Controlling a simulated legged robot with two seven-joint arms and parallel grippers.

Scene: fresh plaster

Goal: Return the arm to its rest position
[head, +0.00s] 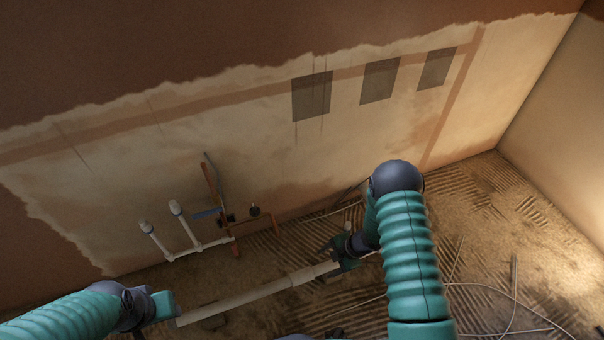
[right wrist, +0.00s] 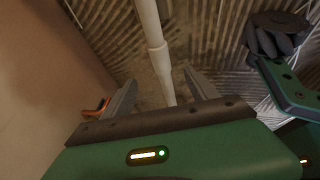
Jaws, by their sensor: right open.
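My right arm comes in from the lower right in the head view and bends down at a dark elbow. My right gripper (head: 335,250) is low near the floor, at the right end of a long pale pipe (head: 250,296). In the right wrist view the two grey fingers of my right gripper (right wrist: 160,82) stand apart. The white pipe (right wrist: 151,32) passes through the gap between them in the picture; I cannot tell its depth. My left gripper (head: 160,306) is at the lower left, near the pipe's left end. Its fingers are not clear.
White pipework (head: 190,240) with upright stubs stands by the plastered wall (head: 230,120). An orange and blue tool (head: 213,195) stands beside it. Three dark patches (head: 312,97) mark the wall. Thin cables (head: 514,290) lie on the ridged floor (head: 480,220), which is mostly clear at right.

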